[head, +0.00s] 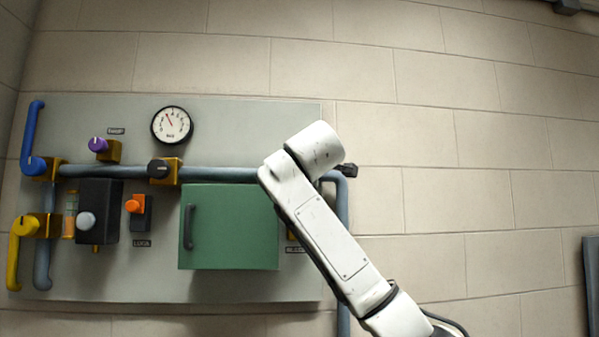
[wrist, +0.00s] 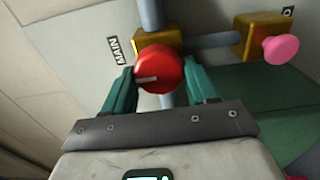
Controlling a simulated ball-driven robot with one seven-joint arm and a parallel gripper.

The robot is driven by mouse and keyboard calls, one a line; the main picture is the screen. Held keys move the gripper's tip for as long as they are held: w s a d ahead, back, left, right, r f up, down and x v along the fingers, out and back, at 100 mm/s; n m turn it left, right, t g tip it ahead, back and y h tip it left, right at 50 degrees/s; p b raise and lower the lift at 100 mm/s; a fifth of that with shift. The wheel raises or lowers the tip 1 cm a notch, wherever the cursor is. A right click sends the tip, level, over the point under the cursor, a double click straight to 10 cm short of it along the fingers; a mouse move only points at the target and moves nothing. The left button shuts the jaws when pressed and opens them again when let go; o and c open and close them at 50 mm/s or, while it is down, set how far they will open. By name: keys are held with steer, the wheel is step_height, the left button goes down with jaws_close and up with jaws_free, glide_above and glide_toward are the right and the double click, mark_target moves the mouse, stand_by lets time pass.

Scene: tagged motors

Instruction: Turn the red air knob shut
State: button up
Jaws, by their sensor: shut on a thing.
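The red air knob (wrist: 158,70) shows in the wrist view as a round knob with a pale pointer mark, on a brass block (wrist: 157,41) on a grey-blue pipe. A label reading MAIN is beside it. My gripper (wrist: 160,82) has teal fingers, one on each side of the knob, shut on it. The pale mark points to the left in the wrist view. In the head view my white arm hides the red knob and the gripper.
A pink knob (wrist: 277,50) on another brass block is right of the red knob. The green cabinet (head: 229,227) is shut. The panel (head: 270,115) also bears a gauge (head: 172,126), a blue lever (head: 32,140), a yellow lever (head: 16,255) and an orange switch (head: 135,205).

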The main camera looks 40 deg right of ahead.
steer(key=shift+w+a+f, duration=0.1)
steer(key=o, duration=1)
steer(key=b+v, duration=0.4)
steer(key=v, duration=0.7)
steer(key=shift+w+b, duration=0.1)
steer(key=shift+b, duration=0.25)
